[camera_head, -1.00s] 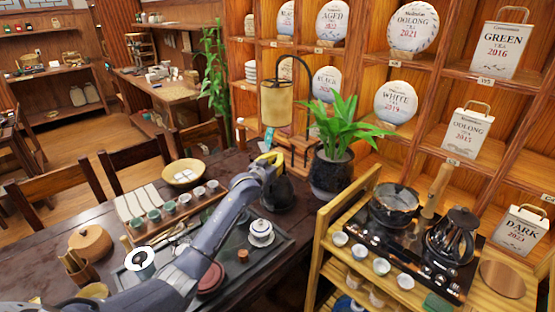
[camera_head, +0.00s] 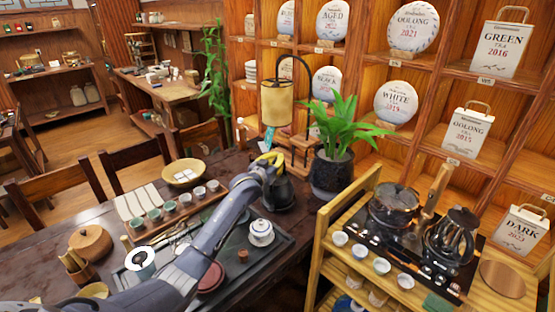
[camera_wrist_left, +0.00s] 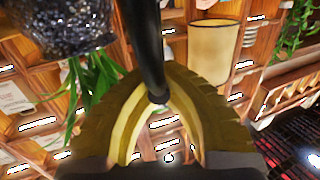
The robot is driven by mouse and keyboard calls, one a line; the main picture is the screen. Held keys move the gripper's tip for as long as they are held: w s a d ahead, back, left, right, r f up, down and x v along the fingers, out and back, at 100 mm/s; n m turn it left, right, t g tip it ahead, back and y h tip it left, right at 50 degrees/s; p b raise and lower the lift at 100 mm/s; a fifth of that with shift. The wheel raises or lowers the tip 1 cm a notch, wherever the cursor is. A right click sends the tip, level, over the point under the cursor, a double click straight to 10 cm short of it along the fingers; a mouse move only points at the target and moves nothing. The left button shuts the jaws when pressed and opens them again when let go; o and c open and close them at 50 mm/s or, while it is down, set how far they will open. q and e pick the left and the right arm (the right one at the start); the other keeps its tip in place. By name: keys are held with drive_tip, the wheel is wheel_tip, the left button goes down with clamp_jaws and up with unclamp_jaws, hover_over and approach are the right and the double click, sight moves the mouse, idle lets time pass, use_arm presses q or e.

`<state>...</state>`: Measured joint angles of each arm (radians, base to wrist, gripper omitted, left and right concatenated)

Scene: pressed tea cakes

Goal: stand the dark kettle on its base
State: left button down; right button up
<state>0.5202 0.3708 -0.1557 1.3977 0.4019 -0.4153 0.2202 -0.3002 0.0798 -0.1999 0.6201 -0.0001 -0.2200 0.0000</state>
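The dark kettle (camera_head: 281,194) is at the far right end of the dark table in the head view, left of the potted plant. My left gripper (camera_head: 271,160) is at the top of the kettle, with its yellow fingers at the handle. In the left wrist view, the dark handle (camera_wrist_left: 146,45) runs between the yellow fingers (camera_wrist_left: 160,98), which close in on it. The kettle looks upright. Its underside and its base cannot be made out, so I cannot tell whether they touch. My right gripper is not in view.
The potted plant (camera_head: 331,174) and a lamp (camera_head: 277,104) stand close to the kettle. A lidded white cup (camera_head: 261,232) sits on the tea tray below my arm. A wooden cart (camera_head: 330,262) with a pot and a glass kettle (camera_head: 452,237) is at right.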

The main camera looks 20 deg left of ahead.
use_arm(q)
drive_tip(key=shift+f, duration=0.35)
idle(0.4)
drive_tip(key=c, duration=1.9)
unclamp_jaws()
drive_tip(key=shift+f, duration=0.3)
drive_tip(key=shift+s+r, duration=0.15)
drive_tip(key=shift+s, duration=1.25)
drive_tip(key=shift+s+d, duration=0.1)
drive_tip(key=shift+s, duration=1.4)
drive_tip(key=shift+s+a+r, duration=0.15)
drive_tip(key=shift+s, duration=1.15)
drive_tip(key=shift+s+a+r, duration=0.1)
drive_tip(key=shift+s+a, duration=0.05)
drive_tip(key=shift+s, duration=1.15)
